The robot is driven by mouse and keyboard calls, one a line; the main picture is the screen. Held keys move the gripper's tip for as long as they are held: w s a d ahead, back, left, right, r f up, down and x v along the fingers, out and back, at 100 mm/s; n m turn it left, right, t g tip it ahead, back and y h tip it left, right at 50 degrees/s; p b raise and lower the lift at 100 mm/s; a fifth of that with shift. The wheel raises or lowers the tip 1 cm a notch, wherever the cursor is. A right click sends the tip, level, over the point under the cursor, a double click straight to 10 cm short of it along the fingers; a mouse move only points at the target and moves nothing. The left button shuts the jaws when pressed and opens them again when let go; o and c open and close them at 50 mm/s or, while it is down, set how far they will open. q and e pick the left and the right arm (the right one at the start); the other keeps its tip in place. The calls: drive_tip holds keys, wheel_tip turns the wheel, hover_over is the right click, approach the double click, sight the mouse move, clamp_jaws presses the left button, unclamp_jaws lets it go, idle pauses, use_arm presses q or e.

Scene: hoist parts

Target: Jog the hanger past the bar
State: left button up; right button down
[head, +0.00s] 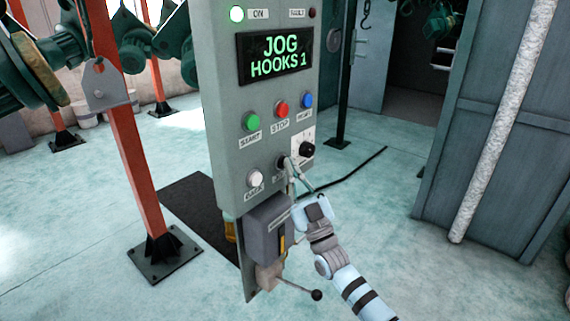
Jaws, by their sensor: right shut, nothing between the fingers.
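A grey control panel (225,110) stands upright in the middle of the head view. Its display (274,54) reads "JOG HOOKS 1" in green letters. My right gripper (291,166) is shut and empty, with its fingertips at or very near a dark button (282,162) low on the panel. I cannot tell whether they touch it, and the gripper partly covers the button and its label. A black knob (307,149) sits just right of the fingertips. I cannot make out a hanger or a bar for certain. My left gripper is not in view.
The panel also has a green button (251,121), a red button (282,108), a blue button (307,100) and a white button (255,178). A lever (300,288) sticks out below. An orange post (130,150) stands left; a grey cabinet (480,170) stands right.

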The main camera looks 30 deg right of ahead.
idle(0.4)
drive_tip(key=shift+s+d+p, duration=0.25)
drive_tip(key=shift+s+p, duration=0.5)
drive_tip(key=shift+s, duration=0.05)
drive_tip(key=s+p, duration=0.2)
drive_tip(key=s+d+p, duration=0.1)
drive_tip(key=s, duration=0.1)
drive_tip(key=shift+s+d+p, duration=0.2)
drive_tip(key=shift+s+p, duration=0.15)
drive_tip(key=shift+s, duration=0.05)
